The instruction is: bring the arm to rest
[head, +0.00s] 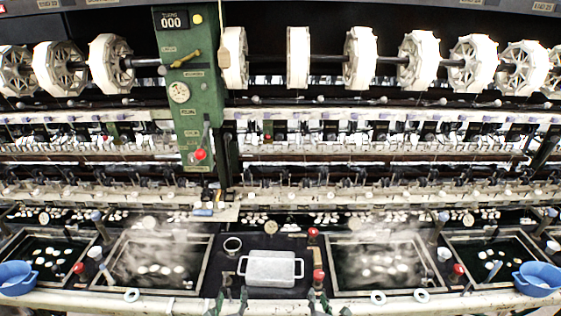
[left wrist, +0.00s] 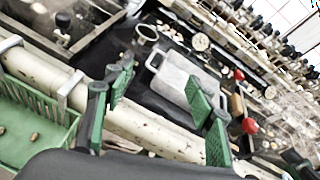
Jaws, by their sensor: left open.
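My left gripper (head: 229,300) is at the bottom edge of the head view, left of the middle. In the left wrist view its green-padded fingers (left wrist: 163,105) are wide apart with nothing between them. They are over the pale front rail, near the white tray, and touch nothing that I can make out. My right gripper (head: 320,303) shows only in part at the bottom edge of the head view, right of the left one. Its jaw opening is not clear.
A white two-handled tray (head: 271,268) lies on the dark middle counter, beside a small cup (head: 232,245). Steaming basins flank it. Red-topped items (head: 319,277) stand right of the tray. Blue bowls (head: 17,277) sit at both ends. A green crate (left wrist: 35,115) is left in the wrist view.

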